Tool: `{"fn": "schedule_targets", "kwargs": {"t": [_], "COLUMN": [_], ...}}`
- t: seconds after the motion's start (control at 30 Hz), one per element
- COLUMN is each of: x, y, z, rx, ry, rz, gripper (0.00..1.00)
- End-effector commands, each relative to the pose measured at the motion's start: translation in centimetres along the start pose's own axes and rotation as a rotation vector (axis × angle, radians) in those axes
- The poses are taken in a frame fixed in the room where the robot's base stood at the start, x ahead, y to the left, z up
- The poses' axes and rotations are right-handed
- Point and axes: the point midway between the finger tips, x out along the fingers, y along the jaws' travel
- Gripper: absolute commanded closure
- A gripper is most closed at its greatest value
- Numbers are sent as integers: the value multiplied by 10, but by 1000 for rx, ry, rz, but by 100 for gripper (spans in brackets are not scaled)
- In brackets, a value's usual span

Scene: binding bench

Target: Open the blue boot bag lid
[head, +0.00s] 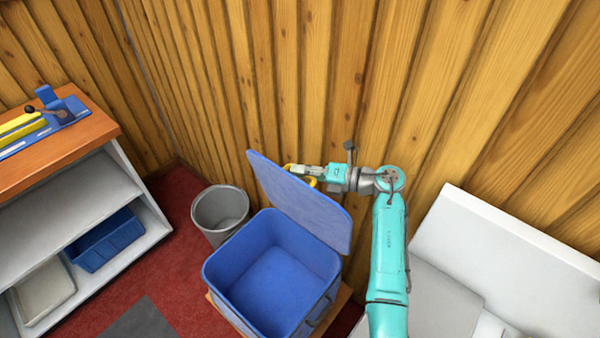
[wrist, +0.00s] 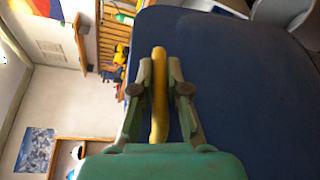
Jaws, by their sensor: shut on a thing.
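The blue boot bag (head: 272,285) stands open-topped in the head view, and its inside looks empty. Its lid (head: 290,190) is raised, leaning up on the bag's far side toward the wooden wall. In the wrist view the lid (wrist: 245,85) is a dark blue panel on the right. A yellow handle (wrist: 158,90) runs between my fingers beside the lid; in the head view it shows partly behind the lid's edge. My gripper (wrist: 159,80) is shut on this yellow handle. In the head view my gripper (head: 308,171) is behind the lid's upper edge, partly hidden.
A grey bin (head: 220,208) stands just left of the bag. A shelf unit (head: 70,215) with a blue tray (head: 105,240) is at the left. A white surface (head: 470,260) lies to the right. The wooden wall (head: 330,80) is close behind my gripper.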

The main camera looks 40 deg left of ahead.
Motion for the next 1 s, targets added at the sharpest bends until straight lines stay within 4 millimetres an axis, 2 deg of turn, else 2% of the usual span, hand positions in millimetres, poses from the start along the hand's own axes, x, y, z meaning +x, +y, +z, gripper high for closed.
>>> {"fn": "schedule_targets", "kwargs": {"t": [0.03, 0.07, 0.1, 0.17, 0.57, 0.67, 1.0], "x": [0, 0, 0, 0, -1, -3, -12], "y": [0, 0, 0, 0, 6, 17, 72], "z": [0, 0, 0, 0, 2, 7, 28], "rx": [0, 0, 0, 0, -2, -4, -5], "ry": [1, 1, 1, 1, 0, 0, -1], "rz": [0, 0, 0, 0, 0, 0, 1], "gripper": [100, 84, 74, 61, 61, 61, 61]}}
